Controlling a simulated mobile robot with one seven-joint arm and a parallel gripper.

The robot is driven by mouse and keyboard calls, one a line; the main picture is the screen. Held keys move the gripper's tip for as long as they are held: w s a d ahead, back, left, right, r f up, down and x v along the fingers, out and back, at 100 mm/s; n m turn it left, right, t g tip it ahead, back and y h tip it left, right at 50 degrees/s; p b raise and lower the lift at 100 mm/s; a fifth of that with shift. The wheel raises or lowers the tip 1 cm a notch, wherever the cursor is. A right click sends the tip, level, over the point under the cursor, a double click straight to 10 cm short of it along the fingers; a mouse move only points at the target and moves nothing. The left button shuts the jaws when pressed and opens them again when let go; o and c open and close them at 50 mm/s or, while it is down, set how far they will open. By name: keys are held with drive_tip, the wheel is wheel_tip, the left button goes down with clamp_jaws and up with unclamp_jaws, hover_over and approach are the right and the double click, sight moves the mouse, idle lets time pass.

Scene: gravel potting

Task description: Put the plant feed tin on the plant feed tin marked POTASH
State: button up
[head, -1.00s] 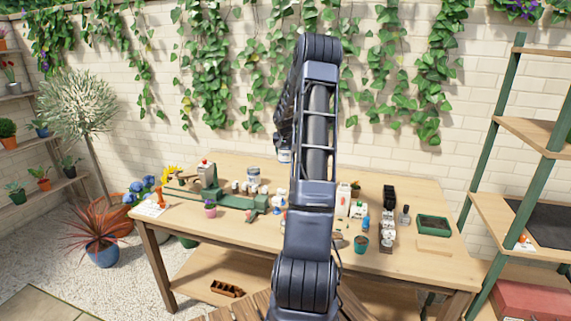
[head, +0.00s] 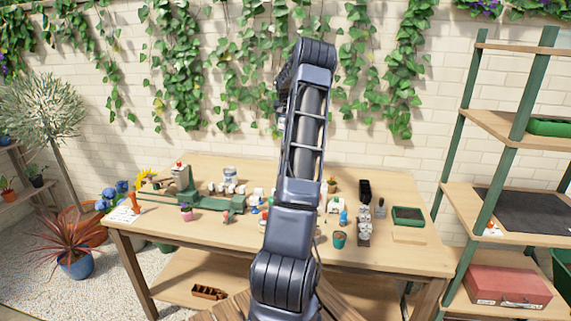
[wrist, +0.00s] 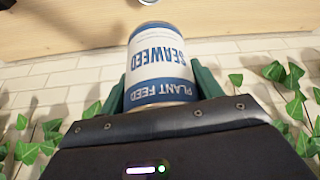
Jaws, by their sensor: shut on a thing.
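A white and blue tin (wrist: 162,62) with PLANT FEED and SEAWEED on its label fills the middle of the wrist view, its lettering upside down there. My gripper (wrist: 160,74) is shut on it, with a green finger at each side. In the head view my arm hides the gripper and the held tin. Another white and blue tin (head: 230,174) stands upright at the back of the potting table (head: 190,255), left of my arm. Its lettering is too small to read, so I cannot tell whether it is marked POTASH.
Beside the standing tin is a green bench tool (head: 190,195), with several small white items near it. A teal pot (head: 339,239), a dark row of items (head: 364,212) and a green tray (head: 408,216) are right of my arm. A shelf unit (head: 510,200) stands further right.

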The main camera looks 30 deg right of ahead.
wheel_tip(320, 180, down, 20)
drive_tip(key=shift+r, duration=0.15)
idle(0.5)
drive_tip(key=o, duration=1.2)
drive_tip(key=shift+d, duration=0.1)
